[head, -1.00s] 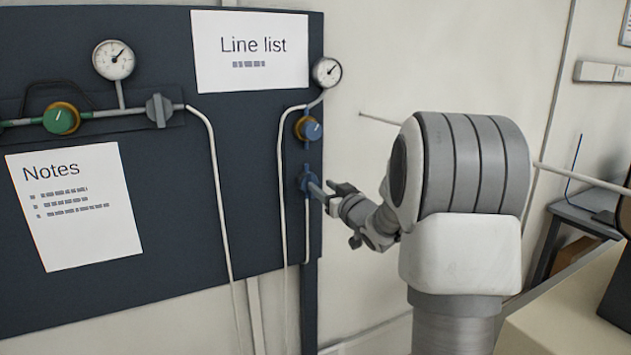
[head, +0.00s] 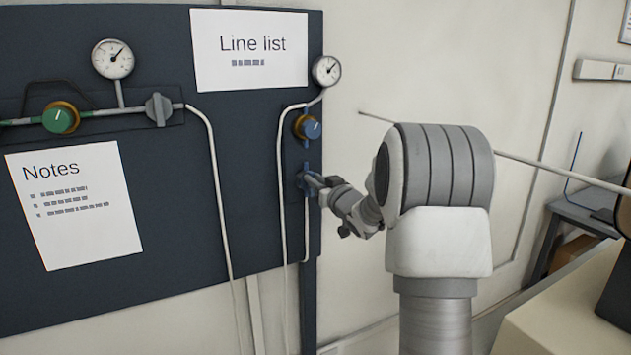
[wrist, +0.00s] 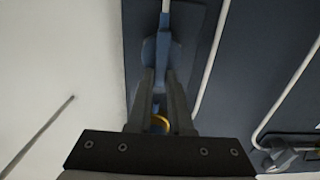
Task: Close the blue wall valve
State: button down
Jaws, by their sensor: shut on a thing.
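The blue wall valve (head: 306,168) is on the right edge of the dark board, below a blue knob with a brass ring. My gripper (head: 314,181) reaches it from the right and is shut on its handle, which the fingers mostly hide. In the wrist view the blue valve (wrist: 149,52) is straight ahead, and the two fingers of my gripper (wrist: 159,78) close around its handle. How far the handle is turned cannot be told.
The blue knob (head: 311,128) and a round gauge (head: 326,71) sit just above the valve. A thin white pipe (head: 281,190) runs down close to its left. A green knob (head: 61,119) and grey valve (head: 159,109) are further left. Bare wall lies right.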

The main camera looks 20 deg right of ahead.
jog(key=shift+a+f+n+b, duration=0.1)
jog(key=shift+n+b, duration=0.2)
jog(key=shift+b, duration=0.2)
jog(key=n+b, duration=0.4)
jog(key=a+f+n+b, duration=0.1)
jog(key=n+b, duration=0.3)
jog(key=b, duration=0.1)
jog(key=n+b, duration=0.4)
jog(key=b, duration=0.1)
jog(key=shift+a+f+n, duration=0.2)
jog(key=shift+a+n, duration=0.1)
jog(key=shift+a, duration=0.1)
jog(key=shift+f+n+b, duration=0.15)
jog(key=shift+n+b, duration=0.7)
jog(key=shift+n, duration=0.3)
jog(key=shift+f+n+b, duration=0.1)
jog(key=shift+n+b, duration=0.75)
jog(key=shift+n, duration=0.3)
jog(key=c, duration=0.8)
grip_release()
